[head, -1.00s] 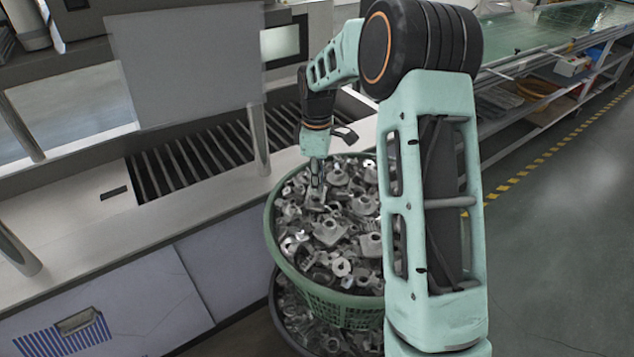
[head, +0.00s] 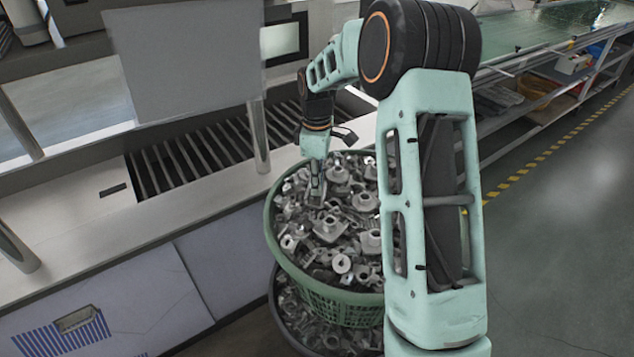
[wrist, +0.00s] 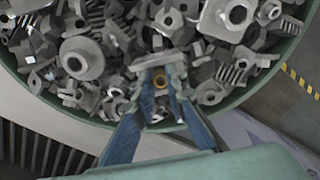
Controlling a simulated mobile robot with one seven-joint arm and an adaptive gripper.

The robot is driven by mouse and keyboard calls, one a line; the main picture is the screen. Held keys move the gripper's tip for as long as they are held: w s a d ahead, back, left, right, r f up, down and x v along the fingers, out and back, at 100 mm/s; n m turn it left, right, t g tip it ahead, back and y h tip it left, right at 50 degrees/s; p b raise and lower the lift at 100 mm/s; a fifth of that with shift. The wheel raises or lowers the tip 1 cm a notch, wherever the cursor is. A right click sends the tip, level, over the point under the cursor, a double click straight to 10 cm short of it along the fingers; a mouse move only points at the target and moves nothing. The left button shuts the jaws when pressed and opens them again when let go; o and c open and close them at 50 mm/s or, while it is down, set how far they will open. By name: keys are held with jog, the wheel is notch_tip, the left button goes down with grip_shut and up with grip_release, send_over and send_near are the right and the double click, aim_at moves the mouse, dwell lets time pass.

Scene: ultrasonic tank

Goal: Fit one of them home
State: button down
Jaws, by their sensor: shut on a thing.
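Many grey metal castings (head: 327,229) with flanges, bores and ribs fill a green plastic basket (head: 337,304) in a loose heap. They also fill the upper part of the wrist view (wrist: 84,58). My gripper (head: 317,187) points down into the basket near its back left side. In the wrist view its blue fingers (wrist: 158,88) are shut on a grey casting (wrist: 159,62) with a brass-coloured ring in its bore. The held casting is close to the heap; I cannot tell whether it touches the other pieces. Its lower side is hidden.
A second container (head: 284,313) of castings is under the basket. A pale bench (head: 150,230) with a slatted roller section (head: 195,157) runs along the left, with a hanging grey panel (head: 185,65) and metal posts (head: 258,138). Open floor (head: 560,230) lies to the right.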

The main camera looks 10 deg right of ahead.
jog(key=c, duration=1.8)
grip_release()
jog(key=shift+c, duration=0.2)
notch_tip(320, 180, up, 12)
